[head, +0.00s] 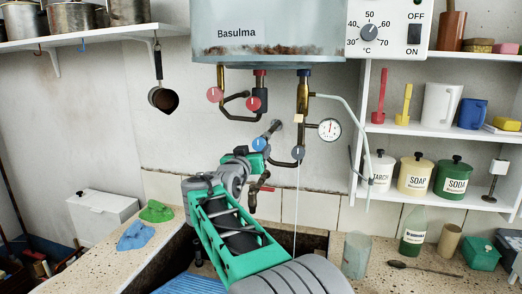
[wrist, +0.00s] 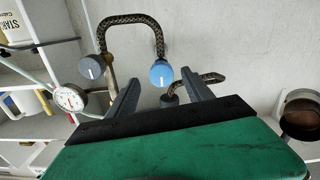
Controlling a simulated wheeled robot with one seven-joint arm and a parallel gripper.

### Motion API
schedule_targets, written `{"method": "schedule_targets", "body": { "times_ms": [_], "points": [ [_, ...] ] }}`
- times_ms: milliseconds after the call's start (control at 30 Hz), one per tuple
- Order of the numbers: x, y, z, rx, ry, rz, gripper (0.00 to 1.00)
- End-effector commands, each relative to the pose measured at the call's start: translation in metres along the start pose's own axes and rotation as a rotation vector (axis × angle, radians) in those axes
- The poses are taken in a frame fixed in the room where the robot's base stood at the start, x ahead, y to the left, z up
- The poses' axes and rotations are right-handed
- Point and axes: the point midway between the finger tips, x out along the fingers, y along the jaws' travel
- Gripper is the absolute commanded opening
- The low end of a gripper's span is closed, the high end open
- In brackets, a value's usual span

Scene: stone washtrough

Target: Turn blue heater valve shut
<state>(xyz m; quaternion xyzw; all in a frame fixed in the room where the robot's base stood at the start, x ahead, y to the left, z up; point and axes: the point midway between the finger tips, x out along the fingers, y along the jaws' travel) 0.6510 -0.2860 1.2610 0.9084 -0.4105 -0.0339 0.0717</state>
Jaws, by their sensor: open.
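The bright blue valve knob (head: 259,144) is on the pipework under the heater (head: 268,30), with a white mark on its face. In the wrist view the blue knob (wrist: 161,74) appears between the two dark fingertips, with room on both sides. My gripper (wrist: 159,82) is open and empty. In the head view my gripper (head: 256,159) is just below the knob, and its fingertips are hard to make out. I cannot tell whether the fingers reach around the knob. A slate-blue knob (head: 298,152) sits to the right in the head view.
Two red knobs, one of them the left red knob (head: 214,95), sit higher on the pipes. A pressure gauge (head: 330,129) is to the right. A dark pan (head: 162,98) hangs left. Shelves with jars (head: 416,177) stand right. The stone trough (head: 170,234) lies below.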

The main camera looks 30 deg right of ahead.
Motion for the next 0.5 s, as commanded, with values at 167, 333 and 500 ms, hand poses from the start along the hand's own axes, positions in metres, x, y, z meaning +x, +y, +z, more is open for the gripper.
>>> {"method": "schedule_targets", "body": {
  "times_ms": [167,333,500],
  "points": [
    [0.031,0.000,-0.005,0.000,-0.001,-0.001,0.59],
    [0.064,-0.001,-0.002,0.001,-0.005,-0.004,0.59],
    [0.075,-0.002,0.001,0.002,-0.006,-0.006,0.59]
  ]
}}
